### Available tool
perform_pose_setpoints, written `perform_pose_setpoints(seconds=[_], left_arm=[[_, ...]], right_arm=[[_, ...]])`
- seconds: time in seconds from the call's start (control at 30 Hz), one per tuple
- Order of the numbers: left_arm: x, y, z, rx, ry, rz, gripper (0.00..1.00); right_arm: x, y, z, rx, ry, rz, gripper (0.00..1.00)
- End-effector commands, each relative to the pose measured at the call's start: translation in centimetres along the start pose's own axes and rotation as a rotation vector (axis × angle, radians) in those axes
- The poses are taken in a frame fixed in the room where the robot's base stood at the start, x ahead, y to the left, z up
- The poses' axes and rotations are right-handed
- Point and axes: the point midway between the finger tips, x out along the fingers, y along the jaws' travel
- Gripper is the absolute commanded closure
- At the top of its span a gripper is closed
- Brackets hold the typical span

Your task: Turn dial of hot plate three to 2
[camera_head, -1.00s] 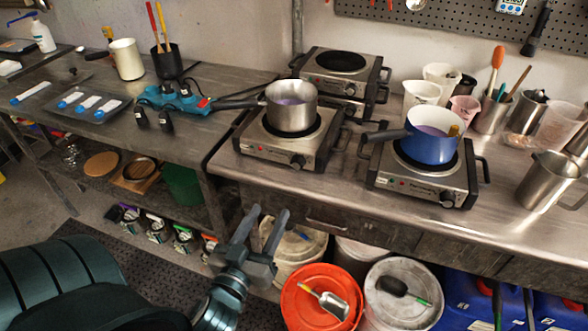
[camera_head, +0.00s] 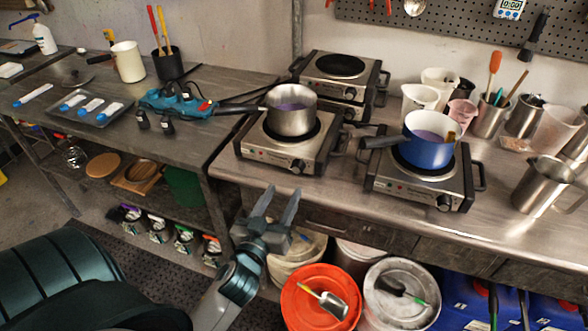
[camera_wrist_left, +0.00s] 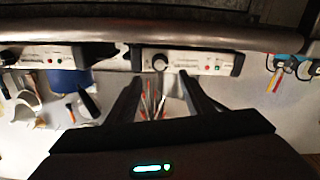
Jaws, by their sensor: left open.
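Three hot plates show on the metal bench. The front left hot plate (camera_head: 262,154) carries a steel pot (camera_head: 291,110), and its black dial (camera_head: 298,166) faces front. The front right hot plate (camera_head: 405,189) carries a blue pot (camera_head: 427,142), with its dial (camera_head: 445,202) at the front. The rear hot plate (camera_head: 318,88) has a bare burner. I cannot tell which is number three or read the dial settings. My left gripper (camera_head: 281,202) is open and empty, in front of the bench and below the front left hot plate. In the left wrist view, a dial (camera_wrist_left: 160,62) shows beyond the fingers (camera_wrist_left: 160,90).
The bench's front edge (camera_head: 330,202) lies between my gripper and the hot plates. A red bucket (camera_head: 292,303) and a white-lidded bucket (camera_head: 398,315) stand below. Steel and plastic jugs crowd the right. The steel pot's handle points left.

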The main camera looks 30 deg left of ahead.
Motion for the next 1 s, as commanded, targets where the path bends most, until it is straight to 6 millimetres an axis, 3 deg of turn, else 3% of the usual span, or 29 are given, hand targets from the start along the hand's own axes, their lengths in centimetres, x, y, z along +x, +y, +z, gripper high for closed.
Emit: perform_pose_setpoints(seconds=[0.2, 0.5, 0.97, 1.0], left_arm=[[4.0, 0.1, -0.3, 0.002, 0.002, 0.001, 0.53], [8.0, 0.1, -0.2, 0.001, 0.001, 0.001, 0.53], [9.0, 0.0, 0.0, 0.0, 0.0, 0.0, 0.53], [9.0, 0.0, 0.0, 0.0, 0.0, 0.0, 0.58]], right_arm=[[-1.1, 0.5, 3.5, 0.002, -0.082, 0.006, 1.0], [-2.1, 0.6, 4.2, 0.002, -0.101, 0.007, 1.0], [-2.2, 0.5, 4.1, 0.002, -0.099, 0.006, 1.0], [-2.2, 0.5, 4.1, 0.002, -0.099, 0.006, 1.0]])
